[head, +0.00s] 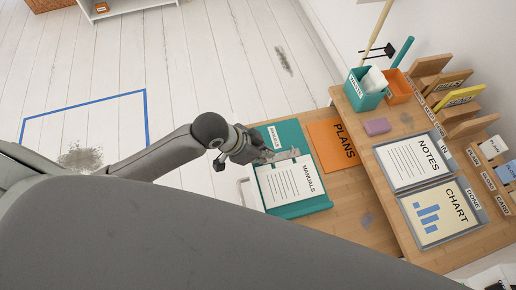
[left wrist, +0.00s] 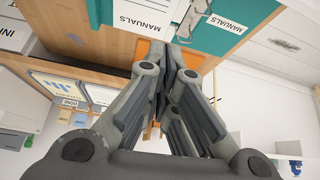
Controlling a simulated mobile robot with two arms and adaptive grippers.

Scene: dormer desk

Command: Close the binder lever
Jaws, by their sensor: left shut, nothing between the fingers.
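The teal binder (head: 315,208) lies open on the wooden desk in the head view, with a white MANUALS sheet (head: 285,185) on it. Its metal lever mechanism (head: 287,154) shows near the middle, partly hidden by my left gripper (head: 264,154). In the left wrist view, the binder (left wrist: 208,35) is at the top, with its MANUALS label and part of the grey mechanism (left wrist: 192,10) visible. My left gripper (left wrist: 165,75) is shut and empty, at the mechanism's left end in the head view; contact cannot be told. The lever's exact position is unclear. My right gripper is out of view.
An orange PLANS folder (head: 333,145) lies right of the binder. Bare desk shows below the folder.

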